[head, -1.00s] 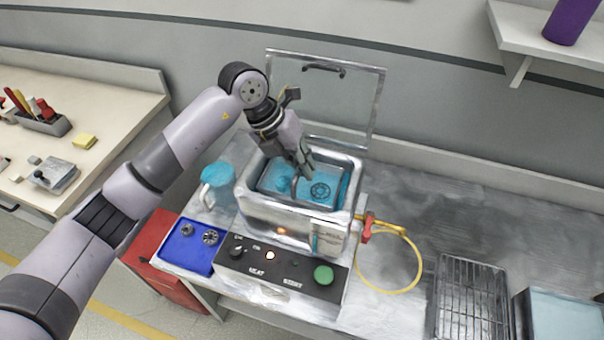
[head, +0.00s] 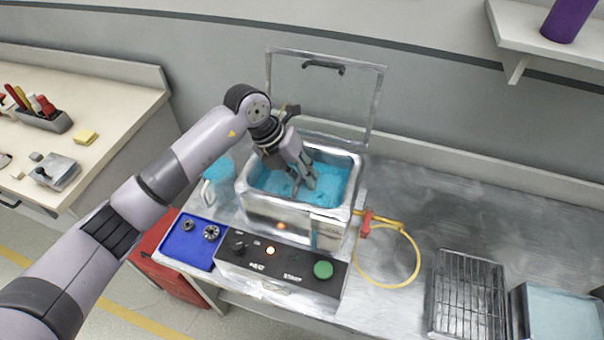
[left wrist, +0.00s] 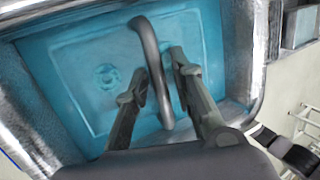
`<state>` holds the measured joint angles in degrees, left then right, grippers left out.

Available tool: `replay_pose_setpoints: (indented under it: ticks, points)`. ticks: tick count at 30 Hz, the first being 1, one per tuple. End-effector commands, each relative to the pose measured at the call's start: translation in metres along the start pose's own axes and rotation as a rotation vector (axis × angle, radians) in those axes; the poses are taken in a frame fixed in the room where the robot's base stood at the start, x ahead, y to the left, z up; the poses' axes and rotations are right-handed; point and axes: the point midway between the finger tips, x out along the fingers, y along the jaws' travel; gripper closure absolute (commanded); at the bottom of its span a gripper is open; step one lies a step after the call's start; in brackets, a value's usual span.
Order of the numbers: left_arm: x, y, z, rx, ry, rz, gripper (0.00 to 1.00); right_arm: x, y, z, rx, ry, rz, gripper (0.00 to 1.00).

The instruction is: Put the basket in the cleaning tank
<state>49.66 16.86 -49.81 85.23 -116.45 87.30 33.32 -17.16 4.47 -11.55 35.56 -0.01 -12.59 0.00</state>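The metal cleaning tank (head: 262,212) stands on the bench with its lid (head: 330,95) up and blue liquid (head: 332,185) inside. The basket sits in the tank, its body under the liquid and hard to make out in the head view. In the left wrist view its pale outline and a round shape (left wrist: 105,77) show through the liquid. The basket's dark curved handle (left wrist: 151,60) rises between the fingers of my left gripper (left wrist: 160,64). My left gripper (head: 304,188) points down into the tank, its fingertips apart around the handle. My right gripper is not in view.
A control box (head: 280,272) with a green button stands before the tank. A blue tray (head: 188,250) with small metal parts and a pitcher (head: 217,185) are at the left. A yellow hose (head: 418,262) and a wire rack (head: 468,300) are at the right. Bench behind the rack is clear.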

Motion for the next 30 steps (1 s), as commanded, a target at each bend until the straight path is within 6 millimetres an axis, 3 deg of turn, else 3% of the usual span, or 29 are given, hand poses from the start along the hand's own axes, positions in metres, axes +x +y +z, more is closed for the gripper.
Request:
replay_pose_setpoints:
  ticks: [14, 30]
  points:
    - [-0.007, 0.000, 0.001, 0.001, -0.003, 0.000, 0.71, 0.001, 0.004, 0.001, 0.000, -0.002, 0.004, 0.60]
    - [-0.108, 0.000, 0.001, 0.000, -0.003, 0.002, 0.71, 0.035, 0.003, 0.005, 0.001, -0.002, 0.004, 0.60]
